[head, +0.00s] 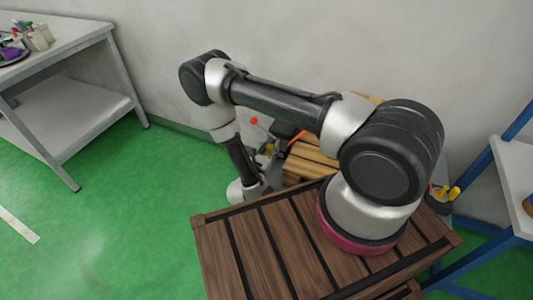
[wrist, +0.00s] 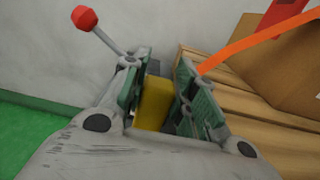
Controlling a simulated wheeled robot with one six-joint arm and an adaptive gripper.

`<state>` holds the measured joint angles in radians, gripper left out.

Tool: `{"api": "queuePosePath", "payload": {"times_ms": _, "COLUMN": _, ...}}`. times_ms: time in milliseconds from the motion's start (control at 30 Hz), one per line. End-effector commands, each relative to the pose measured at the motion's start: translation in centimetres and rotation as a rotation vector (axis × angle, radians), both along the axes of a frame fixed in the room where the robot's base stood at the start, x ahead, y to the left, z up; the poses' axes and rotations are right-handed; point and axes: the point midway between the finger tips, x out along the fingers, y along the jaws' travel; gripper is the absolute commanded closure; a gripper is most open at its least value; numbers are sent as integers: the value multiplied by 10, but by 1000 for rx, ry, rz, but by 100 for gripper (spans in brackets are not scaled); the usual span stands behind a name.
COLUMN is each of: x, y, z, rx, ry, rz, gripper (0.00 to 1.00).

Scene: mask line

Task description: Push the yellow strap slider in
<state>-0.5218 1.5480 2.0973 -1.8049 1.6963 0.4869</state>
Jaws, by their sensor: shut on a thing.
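The yellow strap slider (wrist: 154,102) shows in the wrist view as a yellow block between the two green-padded fingers of my gripper (wrist: 162,88). The gripper is shut on it, with a finger on each side. The fingers and the gripper body hide its lower part and what it joins. In the head view a small yellow patch (head: 268,149) shows beside my wrist, too small to make out clearly. My arm hides most of the gripper there.
A red ball knob on a grey lever (wrist: 85,18) stands left of the fingers. An orange strap (wrist: 250,40) runs up right towards a cardboard box (wrist: 245,78). Wooden slats (wrist: 265,125) lie to the right. A grey table (head: 75,40) stands far left; green floor (head: 150,190) between is clear.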

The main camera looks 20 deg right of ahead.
Motion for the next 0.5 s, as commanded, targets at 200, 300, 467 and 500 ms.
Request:
{"api": "queuePosePath", "payload": {"times_ms": 200, "x": 3, "y": -1, "z": 1, "rx": 1, "ry": -5, "rz": -1, "gripper": 100}}
{"api": "queuePosePath", "payload": {"times_ms": 300, "x": 3, "y": -1, "z": 1, "rx": 1, "ry": -5, "rz": -2, "gripper": 100}}
{"api": "queuePosePath", "payload": {"times_ms": 467, "x": 3, "y": -1, "z": 1, "rx": 1, "ry": -5, "rz": -2, "gripper": 50}}
{"api": "queuePosePath", "payload": {"times_ms": 500, "x": 3, "y": -1, "z": 1, "rx": 0, "ry": -4, "rz": -2, "gripper": 50}}
